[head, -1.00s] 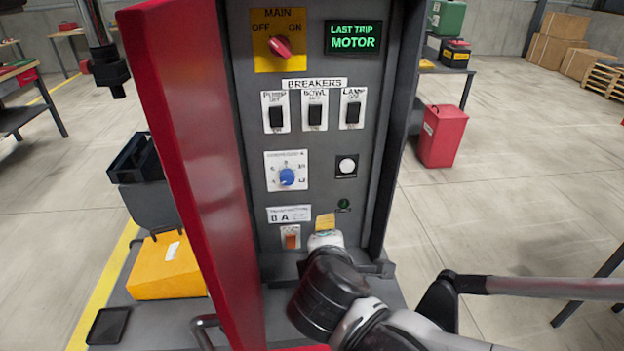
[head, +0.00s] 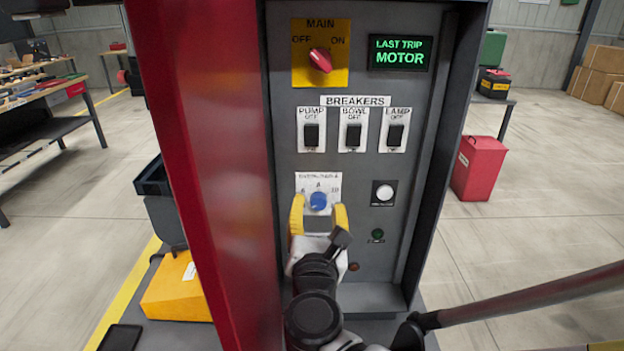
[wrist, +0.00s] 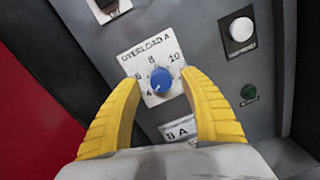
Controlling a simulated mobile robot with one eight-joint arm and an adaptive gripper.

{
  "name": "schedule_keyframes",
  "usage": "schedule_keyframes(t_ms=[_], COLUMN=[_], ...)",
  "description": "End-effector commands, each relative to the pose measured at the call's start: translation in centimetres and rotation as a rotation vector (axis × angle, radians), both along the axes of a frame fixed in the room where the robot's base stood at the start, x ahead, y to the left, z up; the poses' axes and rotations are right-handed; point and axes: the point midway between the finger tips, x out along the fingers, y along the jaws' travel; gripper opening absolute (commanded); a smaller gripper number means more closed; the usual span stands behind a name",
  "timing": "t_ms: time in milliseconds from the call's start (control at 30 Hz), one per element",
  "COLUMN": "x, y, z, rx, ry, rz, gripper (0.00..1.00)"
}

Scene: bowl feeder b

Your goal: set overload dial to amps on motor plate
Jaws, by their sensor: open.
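The blue overload dial (head: 318,201) sits on a white plate marked "OVERLOAD A" (wrist: 139,58), with a scale of numbers from 4 to 10, on the grey panel. The dial also shows in the wrist view (wrist: 161,79). Its pointer direction is too small to tell. My gripper (head: 318,206) is open, its yellow fingers to the left and right of the dial; I cannot tell whether they touch it. Below the dial, a label (wrist: 179,130) seems to read "8 A". I cannot pick out a motor plate in either view.
The red main switch (head: 320,60) and several black breakers (head: 353,135) are above the dial. A white button (head: 384,193) and a green lamp (head: 377,236) are to its right. The red cabinet door (head: 205,160) stands open on the left; a dark cabinet side (head: 450,150) bounds the right.

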Motion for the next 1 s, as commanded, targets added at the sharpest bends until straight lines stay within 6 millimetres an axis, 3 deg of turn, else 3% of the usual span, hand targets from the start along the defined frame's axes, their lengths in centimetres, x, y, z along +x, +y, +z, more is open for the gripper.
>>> schedule_keyframes(t_ms=[200, 467, 633, 1000], x=[1.8, 1.9, 1.9, 1.9], y=[-0.2, -0.2, -0.2, -0.2], z=[0.0, 0.0, 0.0, 0.1], rx=[0.001, 0.001, 0.001, 0.011], ry=[0.000, 0.000, 0.000, 0.000], rz=[-0.002, -0.001, -0.001, -0.001], gripper=[0.51, 0.51, 0.00, 0.00])
